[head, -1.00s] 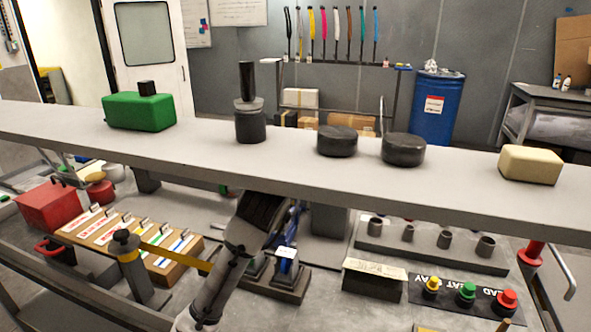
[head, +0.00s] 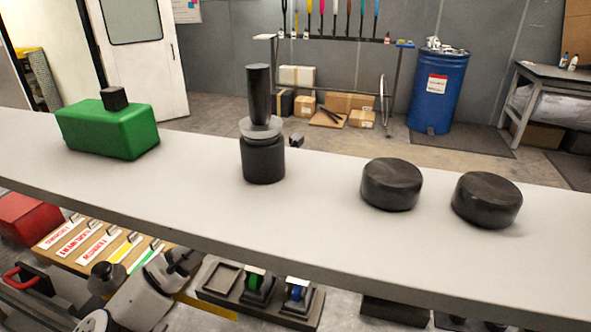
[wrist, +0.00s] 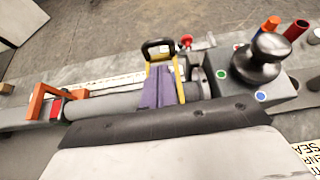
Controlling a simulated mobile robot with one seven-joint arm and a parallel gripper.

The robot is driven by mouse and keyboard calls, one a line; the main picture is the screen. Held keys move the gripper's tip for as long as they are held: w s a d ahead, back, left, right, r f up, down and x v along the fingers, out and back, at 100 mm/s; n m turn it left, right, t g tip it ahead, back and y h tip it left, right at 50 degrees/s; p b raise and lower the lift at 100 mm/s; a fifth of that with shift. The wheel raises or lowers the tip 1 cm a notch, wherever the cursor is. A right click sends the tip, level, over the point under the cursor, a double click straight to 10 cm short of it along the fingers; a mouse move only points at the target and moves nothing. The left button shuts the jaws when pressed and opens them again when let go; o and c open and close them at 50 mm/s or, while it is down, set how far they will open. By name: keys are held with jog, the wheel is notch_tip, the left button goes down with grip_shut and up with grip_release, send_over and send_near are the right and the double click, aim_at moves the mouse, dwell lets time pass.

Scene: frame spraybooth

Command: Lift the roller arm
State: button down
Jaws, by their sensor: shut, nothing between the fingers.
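In the wrist view, a yellow-sided frame (wrist: 181,84) with a black loop handle (wrist: 158,46) rises over a purple piece (wrist: 156,90). This may be the roller arm, but I cannot tell for certain. A grey horizontal cylinder (wrist: 112,104) lies beside it, with an orange bracket (wrist: 64,88) at its left. My gripper (head: 184,262) shows small and dark at the lower left of the head view, below the grey shelf. It is shut and empty. Its fingertips are hard to make out, and no contact with the yellow frame shows.
The long grey shelf (head: 320,215) crosses the head view above my arm. It carries a green block (head: 105,132), a black cylinder with a post (head: 263,160) and two black discs (head: 391,185). In the wrist view, a dark knob (wrist: 262,60) stands at the right.

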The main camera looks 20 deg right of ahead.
jog(key=p+x, duration=0.1)
jog(key=x, duration=0.5)
jog(key=shift+p, duration=0.4)
